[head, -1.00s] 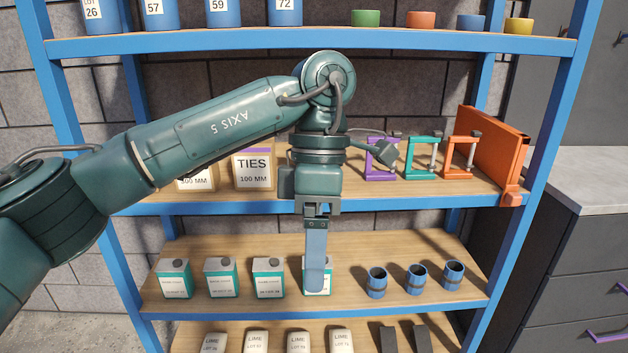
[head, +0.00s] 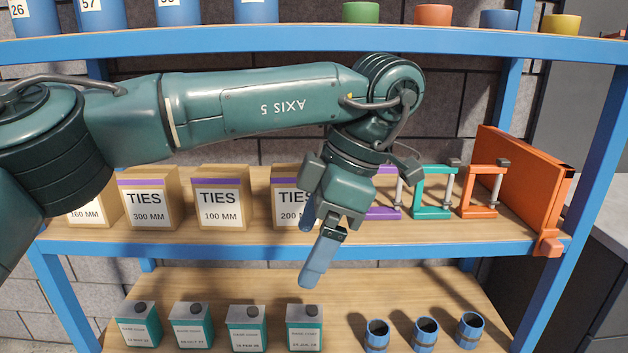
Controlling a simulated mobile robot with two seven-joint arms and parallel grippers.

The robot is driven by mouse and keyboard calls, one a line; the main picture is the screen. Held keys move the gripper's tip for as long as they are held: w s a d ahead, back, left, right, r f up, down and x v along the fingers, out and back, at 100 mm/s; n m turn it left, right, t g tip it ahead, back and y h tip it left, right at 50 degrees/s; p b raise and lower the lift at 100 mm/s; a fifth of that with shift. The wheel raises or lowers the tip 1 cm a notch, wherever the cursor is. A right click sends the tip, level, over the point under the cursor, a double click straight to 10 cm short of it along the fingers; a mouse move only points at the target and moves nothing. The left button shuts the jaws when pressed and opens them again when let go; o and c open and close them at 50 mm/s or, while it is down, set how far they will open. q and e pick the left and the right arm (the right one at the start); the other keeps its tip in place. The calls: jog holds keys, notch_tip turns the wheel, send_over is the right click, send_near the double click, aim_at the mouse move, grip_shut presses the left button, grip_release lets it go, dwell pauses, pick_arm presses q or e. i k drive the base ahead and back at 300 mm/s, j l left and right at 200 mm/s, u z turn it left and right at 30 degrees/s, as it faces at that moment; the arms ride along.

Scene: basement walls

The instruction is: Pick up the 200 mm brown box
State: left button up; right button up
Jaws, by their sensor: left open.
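The 200 mm brown box (head: 285,184) stands on the middle shelf, the rightmost of a row of TIES boxes. Its label reads "TIES 200", and its right side is hidden behind my left gripper. My left gripper (head: 312,250) hangs in front of the shelf's front edge, just right of and in front of this box, fingers pointing down. It is open and empty, with one finger in front and the other partly hidden behind it. My right gripper is out of the picture.
Boxes marked 100 MM (head: 221,196), 300 MM (head: 151,198) and 160 MM (head: 88,208) stand to the left. Purple, teal (head: 432,190) and orange clamps and an orange case (head: 520,180) stand to the right. The upper shelf (head: 300,44) passes above my arm; teal-and-white cans (head: 304,325) stand below.

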aim_at(288, 202)
jog(key=i+l, duration=0.6)
jog(key=i, duration=0.25)
